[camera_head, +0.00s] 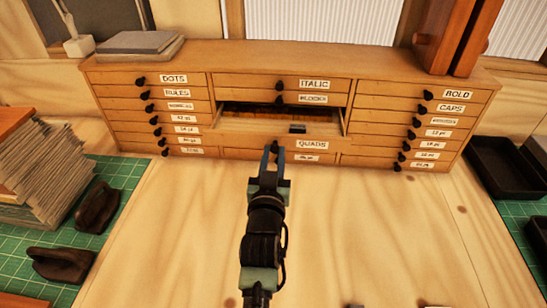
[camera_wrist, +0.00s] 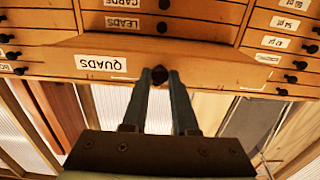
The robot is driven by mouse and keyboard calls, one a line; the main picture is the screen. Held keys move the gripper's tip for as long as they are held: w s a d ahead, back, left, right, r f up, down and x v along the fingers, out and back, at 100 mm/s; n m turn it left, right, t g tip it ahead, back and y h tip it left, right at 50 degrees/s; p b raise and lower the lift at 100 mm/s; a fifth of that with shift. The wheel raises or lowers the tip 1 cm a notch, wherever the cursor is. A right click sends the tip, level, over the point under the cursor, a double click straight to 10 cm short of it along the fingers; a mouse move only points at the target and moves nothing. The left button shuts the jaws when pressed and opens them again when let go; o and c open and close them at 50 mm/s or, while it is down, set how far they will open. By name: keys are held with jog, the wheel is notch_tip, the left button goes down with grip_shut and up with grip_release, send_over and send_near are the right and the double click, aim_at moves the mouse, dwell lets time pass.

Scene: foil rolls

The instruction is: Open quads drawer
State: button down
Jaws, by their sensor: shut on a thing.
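The quads drawer (camera_head: 312,145) is in the middle column of the wooden cabinet (camera_head: 230,60) in the head view. It is pulled partly out, and its inside shows from above behind the front. My gripper (camera_head: 273,150) reaches the drawer front left of the QUADS label. In the upside-down wrist view, the two fingers of my gripper (camera_wrist: 160,80) are shut on the dark round knob (camera_wrist: 159,74) of the quads drawer (camera_wrist: 200,65). The fingers partly hide the knob.
Closed drawers with dark knobs flank it. Grey slabs (camera_head: 139,43) and an upright wooden piece (camera_head: 455,35) stand on the cabinet. A paper stack (camera_head: 45,175) and dark lumps (camera_head: 62,264) lie left; black trays (camera_head: 505,170) lie right. The tabletop (camera_head: 390,240) before the cabinet is mostly clear.

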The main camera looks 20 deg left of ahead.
jog(key=shift+w, duration=0.2)
jog(key=c, duration=0.7)
grip_release()
jog(key=b+v, duration=0.3)
jog(key=v, duration=1)
jog(key=shift+r, duration=0.15)
